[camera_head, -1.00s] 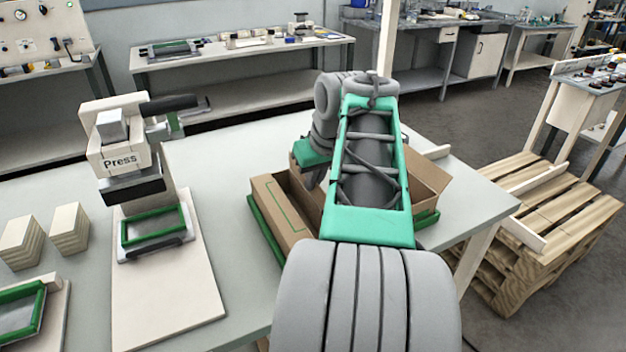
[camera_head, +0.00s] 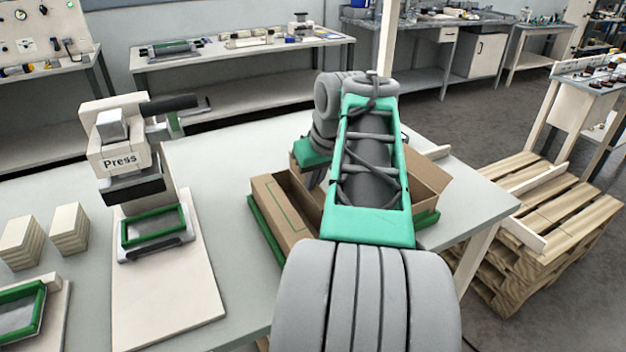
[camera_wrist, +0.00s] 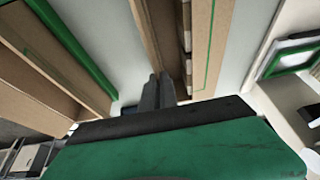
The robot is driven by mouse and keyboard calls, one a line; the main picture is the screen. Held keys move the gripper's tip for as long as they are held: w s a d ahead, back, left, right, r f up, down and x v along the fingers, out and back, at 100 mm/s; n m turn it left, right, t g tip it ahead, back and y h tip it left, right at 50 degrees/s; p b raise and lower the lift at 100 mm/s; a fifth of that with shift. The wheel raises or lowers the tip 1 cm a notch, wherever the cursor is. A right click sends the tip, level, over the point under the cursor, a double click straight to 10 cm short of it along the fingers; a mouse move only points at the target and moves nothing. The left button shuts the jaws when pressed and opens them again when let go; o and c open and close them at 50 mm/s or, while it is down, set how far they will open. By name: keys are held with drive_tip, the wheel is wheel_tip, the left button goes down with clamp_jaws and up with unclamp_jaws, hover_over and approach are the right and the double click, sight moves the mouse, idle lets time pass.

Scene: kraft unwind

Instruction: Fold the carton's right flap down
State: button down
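The open brown carton (camera_head: 267,192) sits on the table, partly hidden behind my arm in the head view. Its left flap, with a green outline, lies folded inward or nearly flat. Its right flap (camera_head: 428,174) stands up and slants outward beyond my arm. Green edging (camera_head: 262,231) shows along the carton's lower sides. My gripper (camera_wrist: 158,88) has its two grey fingers close together in the wrist view, with nothing visible between them. It is over the carton, with cardboard panels (camera_wrist: 206,45) on either side. The fingertips are hidden in the head view, and I cannot tell whether they touch cardboard.
A press (camera_head: 122,150) on a pale board (camera_head: 170,290) stands to the left on the table (camera_head: 235,150). Several stacked blocks (camera_head: 68,229) and a green-rimmed tray (camera_head: 22,308) lie farther left. A wooden pallet stack (camera_head: 560,210) stands beyond the table's right edge.

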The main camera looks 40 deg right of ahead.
drive_tip(key=shift+a+b, duration=0.1)
drive_tip(key=shift+b, duration=0.25)
drive_tip(key=shift+w+a+f+n+g+h+p, duration=0.2)
drive_tip(key=shift+a+f+n+g+h+p, duration=0.35)
drive_tip(key=shift+h+p, duration=1.05)
drive_tip(key=shift+w+a+f+n+g+h+p, duration=0.35)
drive_tip(key=shift+a+h+p, duration=0.6)
drive_tip(key=shift+h, duration=1.1)
drive_tip(key=shift+w+a+f+n+g+h+p, duration=0.15)
drive_tip(key=shift+a+n+h+p, duration=0.4)
drive_tip(key=shift+h+p, duration=1.1)
drive_tip(key=shift+f+h, duration=0.1)
drive_tip(key=shift+h, duration=0.2)
drive_tip(key=c, duration=1.6)
unclamp_jaws()
drive_tip(key=shift+c, duration=0.2)
